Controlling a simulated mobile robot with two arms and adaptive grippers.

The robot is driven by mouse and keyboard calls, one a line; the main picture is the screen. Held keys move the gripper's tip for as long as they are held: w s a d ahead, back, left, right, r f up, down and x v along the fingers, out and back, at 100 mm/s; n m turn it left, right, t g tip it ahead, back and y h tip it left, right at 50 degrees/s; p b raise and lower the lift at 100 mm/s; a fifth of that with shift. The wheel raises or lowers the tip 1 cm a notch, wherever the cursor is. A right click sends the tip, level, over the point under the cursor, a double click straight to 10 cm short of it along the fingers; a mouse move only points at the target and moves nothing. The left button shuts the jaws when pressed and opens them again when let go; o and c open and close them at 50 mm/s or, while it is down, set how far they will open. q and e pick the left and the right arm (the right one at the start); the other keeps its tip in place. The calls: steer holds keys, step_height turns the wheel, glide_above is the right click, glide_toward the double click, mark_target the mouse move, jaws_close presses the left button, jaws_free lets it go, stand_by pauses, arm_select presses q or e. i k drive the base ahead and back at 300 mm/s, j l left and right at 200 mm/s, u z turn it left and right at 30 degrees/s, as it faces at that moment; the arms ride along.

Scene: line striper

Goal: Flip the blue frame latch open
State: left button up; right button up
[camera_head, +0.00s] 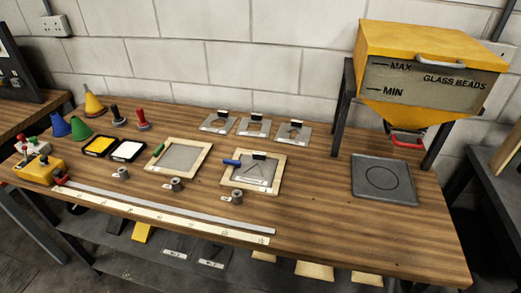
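The blue latch (232,162) is a short blue bar at the upper left of a pale wooden frame (278,175) near the middle of the bench. It lies across the frame's left edge and sticks out a little to the left. Inside the frame is a grey plate with dark lines and a black block at its top edge. Whether the latch is open or shut is too small to tell. A similar frame (206,160) to the left has a green latch (158,150). Neither of my grippers is in view.
The wooden bench (320,215) is clear between the blue-latch frame and the dark tray (362,172). A yellow hopper (410,40) stands at the right. Stencil plates (253,127) lie behind the frames, small metal weights (236,197) and long strips (165,206) in front.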

mark_target(237, 164)
steer(key=i+j+u, duration=0.15)
steer(key=u, duration=0.2)
steer(key=i+j+u, duration=0.2)
steer(key=u, duration=0.15)
